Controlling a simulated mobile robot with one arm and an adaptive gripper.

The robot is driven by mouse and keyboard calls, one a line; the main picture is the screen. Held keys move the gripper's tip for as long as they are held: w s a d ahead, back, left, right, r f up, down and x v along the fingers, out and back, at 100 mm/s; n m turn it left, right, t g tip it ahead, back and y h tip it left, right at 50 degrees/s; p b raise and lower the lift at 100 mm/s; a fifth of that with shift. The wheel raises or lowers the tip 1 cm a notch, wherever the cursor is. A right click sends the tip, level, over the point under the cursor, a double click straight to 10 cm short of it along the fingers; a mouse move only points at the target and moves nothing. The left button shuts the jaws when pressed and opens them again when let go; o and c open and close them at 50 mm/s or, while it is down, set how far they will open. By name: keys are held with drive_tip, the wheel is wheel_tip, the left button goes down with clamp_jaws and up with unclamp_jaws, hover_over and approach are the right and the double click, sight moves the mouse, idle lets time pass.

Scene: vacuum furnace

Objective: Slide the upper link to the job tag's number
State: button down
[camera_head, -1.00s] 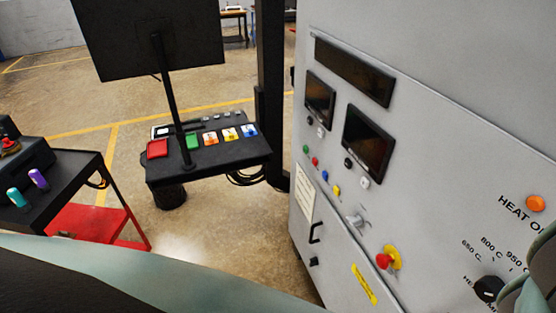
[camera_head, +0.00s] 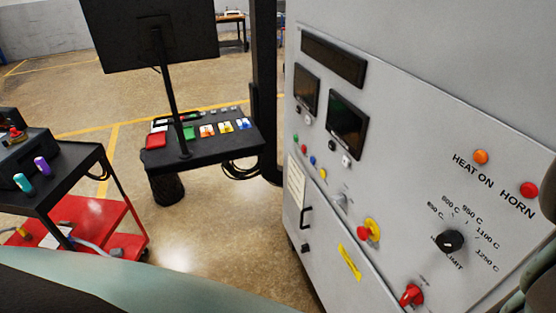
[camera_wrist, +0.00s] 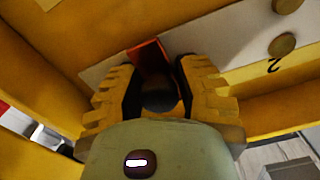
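My gripper (camera_wrist: 160,85) shows in the wrist view, with yellow ribbed fingers and dark inner pads. The fingers stand apart around a dark rounded part (camera_wrist: 159,96) and a red piece (camera_wrist: 149,58), which may belong to the upper link. I cannot tell whether the pads press on them. Behind is a pale plate (camera_wrist: 222,38) with brass round studs (camera_wrist: 282,45) and a tilted numeral 2 (camera_wrist: 273,66). Yellow framework (camera_wrist: 60,50) surrounds the gripper. I cannot make out the job tag in either view. The gripper is out of the head view.
In the head view, a grey furnace panel (camera_head: 400,120) with screens, buttons and a dial (camera_head: 450,240) stands at right. A black console (camera_head: 205,150) is at centre-left, and a black-topped cart (camera_head: 40,190) with a red lower shelf is at left. Floor between them is clear.

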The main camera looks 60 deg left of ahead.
drive_tip(key=shift+d+f, duration=0.1)
drive_tip(key=shift+d, duration=0.05)
drive_tip(key=c, duration=0.7)
unclamp_jaws()
drive_tip(key=v, duration=1.2)
